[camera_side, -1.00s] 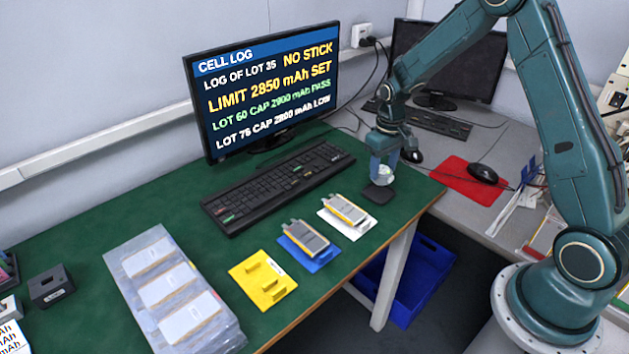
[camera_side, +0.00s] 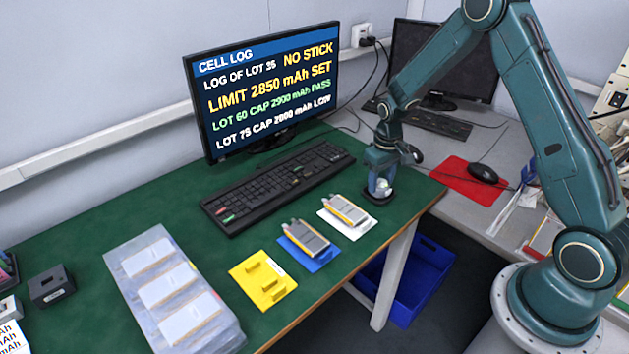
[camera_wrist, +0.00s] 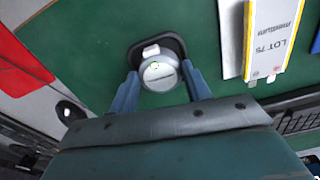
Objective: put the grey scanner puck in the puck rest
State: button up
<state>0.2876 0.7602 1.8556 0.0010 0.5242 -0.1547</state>
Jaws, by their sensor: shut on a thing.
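The grey scanner puck (camera_side: 382,186) is round and pale grey, and it sits between the fingers of my gripper (camera_side: 380,184). In the wrist view the puck (camera_wrist: 160,74) shows its round top between the two blue fingers (camera_wrist: 160,88). The puck rest (camera_side: 370,198) is a flat black pad on the green table near its right end. In the wrist view the rest (camera_wrist: 137,54) shows around the puck's far side. The puck is over the rest and very low; I cannot tell whether it touches it.
A white plate (camera_side: 325,215) and a blue plate (camera_side: 291,249) each bear a pouch cell, left of the rest. A yellow plate (camera_side: 247,278) stands empty of cells. The keyboard (camera_side: 275,185) lies behind them. A red mat (camera_side: 460,184) with a mouse is to the right.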

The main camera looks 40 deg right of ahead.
aim_at(381, 183)
jog(key=shift+f, duration=0.1)
jog(key=o, duration=1.1)
jog(key=shift+r, duration=6.15)
